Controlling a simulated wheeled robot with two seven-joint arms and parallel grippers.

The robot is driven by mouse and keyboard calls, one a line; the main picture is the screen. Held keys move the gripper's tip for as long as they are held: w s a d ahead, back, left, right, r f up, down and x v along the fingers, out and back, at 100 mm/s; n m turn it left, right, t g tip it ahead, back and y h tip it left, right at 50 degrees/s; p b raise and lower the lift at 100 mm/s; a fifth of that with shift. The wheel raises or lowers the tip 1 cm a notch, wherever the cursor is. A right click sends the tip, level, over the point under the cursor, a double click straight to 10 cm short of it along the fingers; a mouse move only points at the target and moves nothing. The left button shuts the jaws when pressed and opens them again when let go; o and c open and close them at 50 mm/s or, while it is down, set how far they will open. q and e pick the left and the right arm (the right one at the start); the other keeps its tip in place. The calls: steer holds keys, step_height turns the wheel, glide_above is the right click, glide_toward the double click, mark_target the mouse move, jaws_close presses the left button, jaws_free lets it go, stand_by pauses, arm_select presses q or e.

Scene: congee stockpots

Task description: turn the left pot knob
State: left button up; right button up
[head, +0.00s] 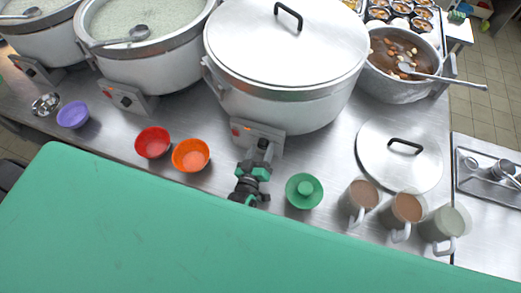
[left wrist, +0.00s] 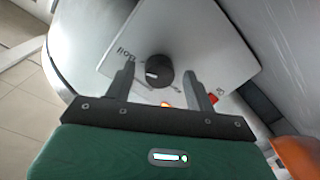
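A lidded pot (head: 285,55) stands at the middle of the counter, with a control box (head: 256,136) on its front. Its round black knob (left wrist: 158,70) shows in the left wrist view, with a white mark on it. My left gripper (left wrist: 162,84) is open, one finger on each side of the knob; I cannot tell whether they touch it. In the head view my left gripper (head: 262,150) reaches up to that control box and hides part of it. Two open congee pots stand further left, with knobs on the nearer box (head: 126,98) and the far-left box (head: 36,70). My right gripper is not in view.
Red (head: 153,142) and orange (head: 191,155) bowls stand left of my left gripper. A green bowl (head: 304,191) stands close on its right. Several mugs (head: 405,208) and a loose lid (head: 400,157) lie further right. A pot with a ladle (head: 397,65) stands behind.

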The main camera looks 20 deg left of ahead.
arm_select(q)
steer(key=shift+s, duration=0.4)
steer(key=s+b, duration=0.4)
steer(key=s, duration=0.9)
steer(key=shift+r, duration=0.25)
